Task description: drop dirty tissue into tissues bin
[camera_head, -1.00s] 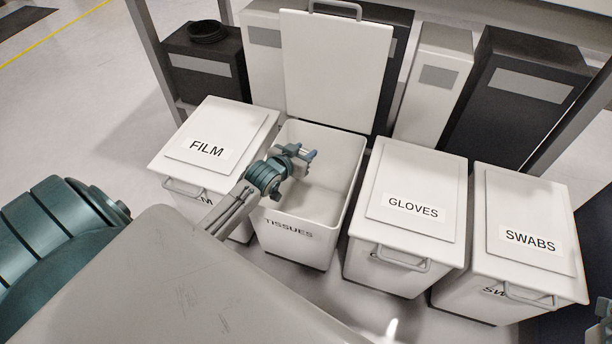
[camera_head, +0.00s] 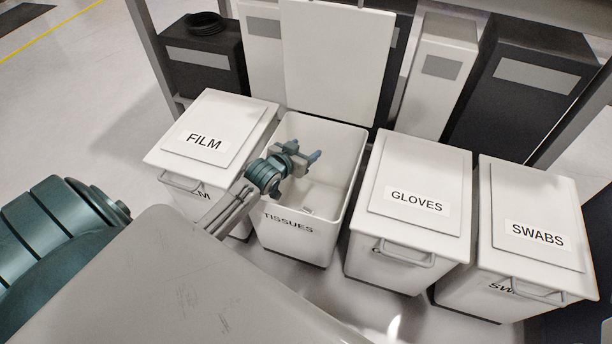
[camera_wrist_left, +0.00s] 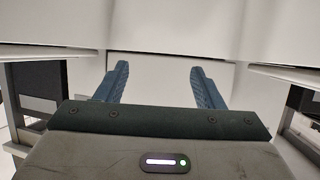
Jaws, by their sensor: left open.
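The tissues bin (camera_head: 289,240) is white, labelled TISSUES, with its lid (camera_head: 336,62) raised upright behind it. My left gripper (camera_head: 304,155) is over the left part of the bin's opening. It is open, and in the left wrist view its two blue fingers (camera_wrist_left: 160,80) stand apart with nothing between them. A small pale shape (camera_head: 320,199) shows inside the bin below the gripper; it looks like the tissue, but I cannot tell for sure. My right gripper is not in view.
The closed FILM bin (camera_head: 204,140) stands left of the tissues bin. The closed GLOVES bin (camera_head: 415,205) and SWABS bin (camera_head: 535,235) stand to the right. Dark and white boxes (camera_head: 530,85) stand behind, between frame posts. Clear floor (camera_head: 80,110) lies at the left.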

